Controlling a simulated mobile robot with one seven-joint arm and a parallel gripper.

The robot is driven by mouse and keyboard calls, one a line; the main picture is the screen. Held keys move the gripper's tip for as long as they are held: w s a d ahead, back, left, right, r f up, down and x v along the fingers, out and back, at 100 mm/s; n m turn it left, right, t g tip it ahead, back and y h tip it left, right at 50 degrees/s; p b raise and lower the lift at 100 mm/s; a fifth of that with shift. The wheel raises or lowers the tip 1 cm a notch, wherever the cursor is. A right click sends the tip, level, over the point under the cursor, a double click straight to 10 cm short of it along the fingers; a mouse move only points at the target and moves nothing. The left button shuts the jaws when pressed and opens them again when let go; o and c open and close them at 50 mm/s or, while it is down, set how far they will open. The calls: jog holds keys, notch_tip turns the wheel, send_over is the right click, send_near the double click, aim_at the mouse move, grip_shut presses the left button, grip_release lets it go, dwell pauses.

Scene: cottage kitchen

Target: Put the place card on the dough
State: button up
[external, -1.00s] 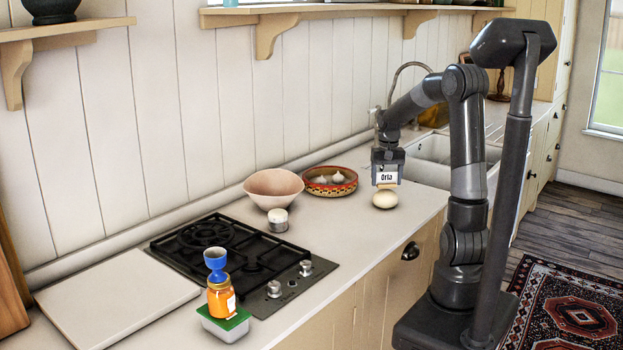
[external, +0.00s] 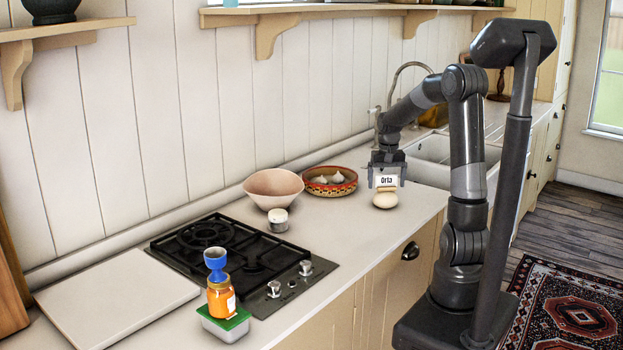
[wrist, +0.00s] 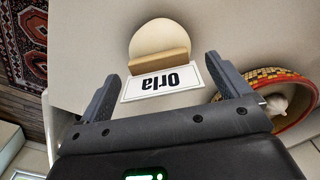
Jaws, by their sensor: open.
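The place card (external: 387,181) is a white card reading "Orla" with a wooden base strip. It rests on the dough (external: 384,201), a pale round ball on the counter. In the wrist view the card (wrist: 161,84) stands between my spread fingers, with a gap on each side, and its wooden strip lies over the near edge of the dough (wrist: 160,36). My gripper (wrist: 160,82) is open around the card; in the external view my gripper (external: 387,180) is right above the dough.
A patterned bowl (external: 347,188) with garlic stands left of the dough, beside a pink bowl (external: 274,203) and a small white-topped jar (external: 278,225). A stove (external: 185,244) is further left. An orange jar (external: 221,298) with a blue cup stands on a green-lidded box (external: 232,332).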

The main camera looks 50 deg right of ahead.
aim_at(386, 186)
notch_tip(386, 186, up, 11)
jog(key=shift+f, duration=0.15)
jog(key=s+a+r+n+t+h, duration=0.1)
jog(key=s+a+r+n, duration=0.1)
jog(key=a, duration=0.4)
jog(key=s+a+r+n+t, duration=0.1)
jog(key=s+a+r+n, duration=0.1)
jog(key=a, duration=0.5)
jog(key=s+a+f+n+t+y, duration=0.1)
jog(key=s+a+f+n+t, duration=0.2)
jog(key=s+a, duration=0.7)
jog(key=shift+s+a+f+n+t, duration=0.15)
jog(key=shift+s+a+n+t, duration=0.2)
jog(key=shift+n, duration=0.65)
